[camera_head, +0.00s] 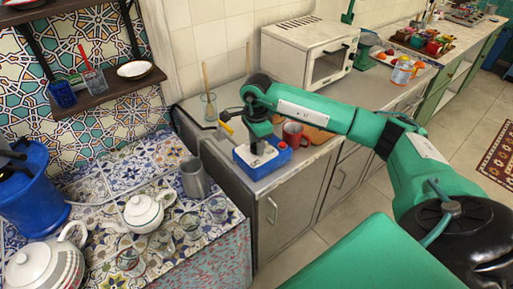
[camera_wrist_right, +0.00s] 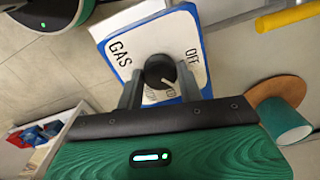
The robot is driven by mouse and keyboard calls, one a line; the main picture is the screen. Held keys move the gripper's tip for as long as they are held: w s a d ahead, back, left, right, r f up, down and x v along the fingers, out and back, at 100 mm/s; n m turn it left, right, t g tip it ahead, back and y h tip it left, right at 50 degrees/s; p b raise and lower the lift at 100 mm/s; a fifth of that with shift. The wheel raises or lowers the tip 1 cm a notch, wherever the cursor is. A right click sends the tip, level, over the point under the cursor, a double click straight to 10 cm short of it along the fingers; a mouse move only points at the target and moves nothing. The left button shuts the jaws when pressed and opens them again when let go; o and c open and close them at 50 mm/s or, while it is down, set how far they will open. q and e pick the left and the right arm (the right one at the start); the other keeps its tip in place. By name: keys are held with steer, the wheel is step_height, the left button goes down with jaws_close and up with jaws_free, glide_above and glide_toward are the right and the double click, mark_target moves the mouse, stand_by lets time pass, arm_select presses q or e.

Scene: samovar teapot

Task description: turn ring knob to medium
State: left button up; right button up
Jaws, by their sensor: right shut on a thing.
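The ring knob (camera_wrist_right: 160,70) is a round black knob with a white pointer mark on a white panel (camera_wrist_right: 125,48) with a blue edge. In the right wrist view the panel reads GAS on the left and OFF on the right; smaller marks below the knob are partly hidden. The pointer slants to the lower right, away from OFF. My right gripper (camera_wrist_right: 160,90) is shut on the knob, one finger on each side. In the head view the blue box (camera_head: 276,159) stands on the counter, with my right gripper (camera_head: 258,148) over its top. My left gripper is out of view.
A red mug (camera_head: 294,134) stands just behind the box. A glass with a wooden stick (camera_head: 209,107) and a yellow-handled tool (camera_head: 226,128) are to the left. A white oven (camera_head: 300,50) stands farther back. A teapot (camera_head: 143,212) is on the tiled table.

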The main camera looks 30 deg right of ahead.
steer(key=shift+f+m+b, duration=0.1)
steer(key=shift+m+b, duration=0.35)
steer(key=shift+m, duration=0.45)
steer(key=m+b, duration=0.1)
steer(key=m, duration=0.2)
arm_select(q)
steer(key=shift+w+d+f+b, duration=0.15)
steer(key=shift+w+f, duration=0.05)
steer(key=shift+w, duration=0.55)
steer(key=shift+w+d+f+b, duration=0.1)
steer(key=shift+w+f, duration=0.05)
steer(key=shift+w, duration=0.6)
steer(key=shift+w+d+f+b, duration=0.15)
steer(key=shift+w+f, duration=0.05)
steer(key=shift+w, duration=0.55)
arm_select(e)
steer(key=shift+m, duration=0.9)
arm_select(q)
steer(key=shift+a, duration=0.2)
arm_select(e)
steer(key=o, duration=1)
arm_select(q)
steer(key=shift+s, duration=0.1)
arm_select(e)
steer(key=shift+r, duration=0.2)
